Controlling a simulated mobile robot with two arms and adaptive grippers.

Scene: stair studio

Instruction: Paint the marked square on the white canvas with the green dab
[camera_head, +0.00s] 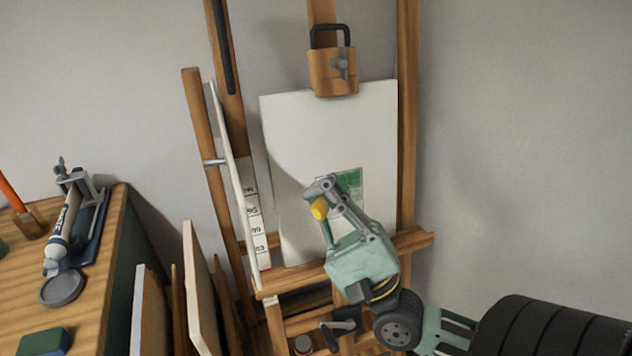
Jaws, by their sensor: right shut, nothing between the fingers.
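The white canvas (290,140) stands on a wooden easel, held at the top by a wooden clamp (333,72). A marked square (350,180) on it shows green, with darker and lighter patches; my right gripper hides its lower left part. My right gripper (322,200) is in front of the canvas at the square's left edge. Its fingers are shut, and a yellow piece shows at the fingertip. I cannot tell whether the fingertip touches the canvas. A green and blue block (43,342) lies on the desk at lower left. My left gripper is out of view.
A wooden desk (95,290) at left holds a paint tube (62,232), a grey round lid (61,288) and an orange stick in a wooden holder. Boards lean beside the desk. A numbered white strip (256,225) stands left of the canvas. The right wall is clear.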

